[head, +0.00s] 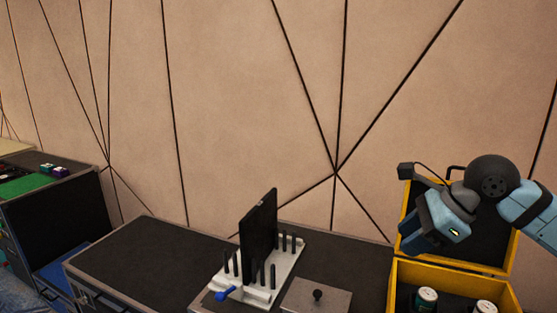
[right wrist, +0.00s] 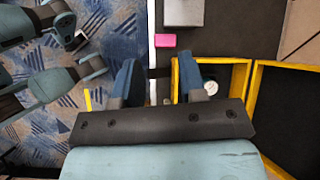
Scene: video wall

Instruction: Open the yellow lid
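The yellow lid (head: 514,250) stands raised at the back of the yellow box (head: 393,288) at the right of the head view, its dark inner side facing me. The box is open, with cans (head: 427,297) inside. In the right wrist view the lid (right wrist: 253,92) lies to the right of the box (right wrist: 222,61). My right gripper (head: 412,236) is in front of the lid's left part, above the box's left side. In the right wrist view its two blue fingers (right wrist: 157,72) are apart with nothing held between them.
A white pegged holder (head: 259,287) with an upright black panel (head: 258,226) stands on the dark counter (head: 150,259). A grey plate with a knob (head: 317,296) lies between it and the box. The counter's left part is clear. The panelled wall rises close behind.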

